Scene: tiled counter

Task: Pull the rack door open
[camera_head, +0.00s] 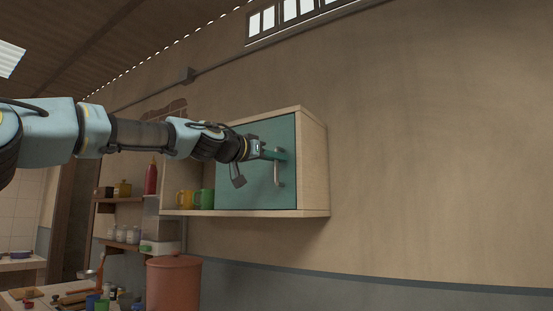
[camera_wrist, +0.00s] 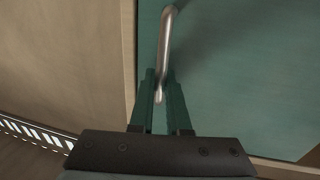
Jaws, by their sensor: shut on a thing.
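The rack (camera_head: 313,165) is a light wooden wall cabinet with a teal door (camera_head: 245,185) over its right part. The door looks closed or nearly so in the head view; in the wrist view the teal door (camera_wrist: 240,80) fills the right side. A vertical metal handle (camera_head: 278,172) sits near the door's right edge. My gripper (camera_head: 278,154) is at the handle's upper part. In the wrist view my green fingers (camera_wrist: 160,100) are on both sides of the handle bar (camera_wrist: 165,45), shut on it near one end.
A yellow mug (camera_head: 186,199) and a green mug (camera_head: 205,198) stand in the open left part of the rack. Below are a reddish-brown lidded bin (camera_head: 173,283) and a cluttered counter. Side shelves (camera_head: 120,201) hold jars and a red bottle (camera_head: 151,178). The wall right of the rack is bare.

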